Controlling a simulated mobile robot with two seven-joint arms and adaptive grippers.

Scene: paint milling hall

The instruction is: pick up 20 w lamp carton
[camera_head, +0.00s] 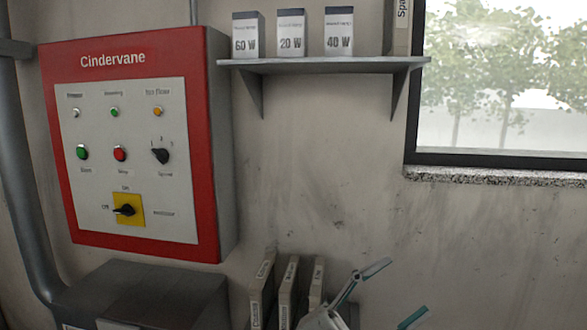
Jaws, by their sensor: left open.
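The 20 W lamp carton (291,33) is a small white box with a dark top band and stands upright on a grey wall shelf (325,66). It is the middle one of three cartons, apart from the 60 W carton (247,36) on its left and the 40 W carton (338,32) on its right. My left gripper (394,293) shows at the bottom, right of centre, with teal fingertips spread apart and nothing between them. It is well below the shelf and to the right of the carton. My right gripper is not in view.
A red control cabinet (222,140) marked Cindervane hangs left of the shelf. Several upright binders (288,295) stand below, beside my left gripper. A window (500,80) with a stone sill is at the right. A binder-like item (402,25) stands at the shelf's right end.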

